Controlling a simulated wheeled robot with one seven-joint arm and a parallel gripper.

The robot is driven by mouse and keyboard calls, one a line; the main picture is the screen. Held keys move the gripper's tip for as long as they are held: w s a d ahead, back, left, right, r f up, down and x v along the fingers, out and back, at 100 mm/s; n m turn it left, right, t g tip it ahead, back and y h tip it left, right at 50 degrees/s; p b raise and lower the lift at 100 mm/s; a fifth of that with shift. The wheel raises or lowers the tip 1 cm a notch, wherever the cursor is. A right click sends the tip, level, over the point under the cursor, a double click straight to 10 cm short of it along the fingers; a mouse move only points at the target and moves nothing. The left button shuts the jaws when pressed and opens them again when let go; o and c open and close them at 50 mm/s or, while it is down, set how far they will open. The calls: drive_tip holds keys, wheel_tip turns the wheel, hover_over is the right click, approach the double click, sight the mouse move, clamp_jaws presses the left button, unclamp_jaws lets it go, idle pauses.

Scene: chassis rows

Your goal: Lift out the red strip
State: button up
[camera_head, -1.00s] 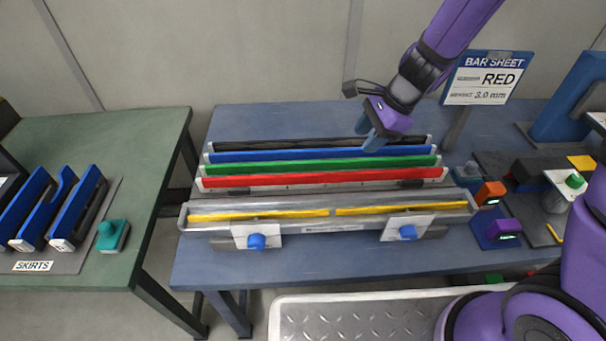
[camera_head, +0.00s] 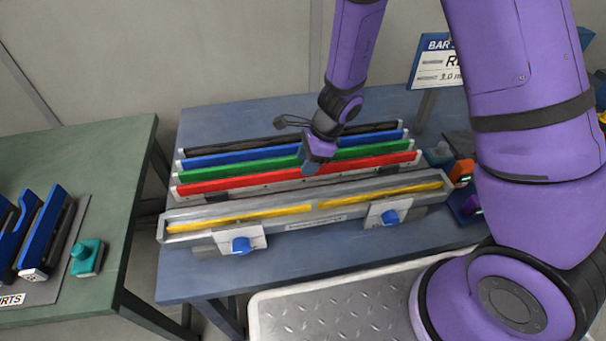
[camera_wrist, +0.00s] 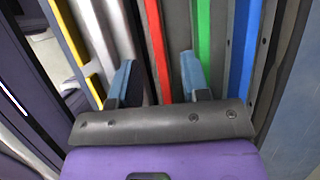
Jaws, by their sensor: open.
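The red strip (camera_head: 240,183) is a long bar lying in a rack with the green (camera_head: 375,151), blue (camera_head: 240,156) and black (camera_head: 250,146) strips behind it. My gripper (camera_head: 311,168) is over the middle of the red strip, pointing down. In the wrist view my gripper (camera_wrist: 158,60) is open, and the red strip (camera_wrist: 156,40) runs between its two blue fingers. The right finger is close to the green strip (camera_wrist: 203,35). I cannot tell whether the fingertips reach down past the strip's top edge.
A metal fixture (camera_head: 330,221) with yellow strips (camera_head: 240,218) and blue knobs (camera_head: 241,245) stands in front of the rack. A sign (camera_head: 432,62) is partly hidden by my arm. A green table (camera_head: 110,160) with blue parts is at left. The blue table's front is clear.

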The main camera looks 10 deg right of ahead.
sight(301, 181)
drive_tip(key=shift+x, duration=2.45)
clamp_jaws()
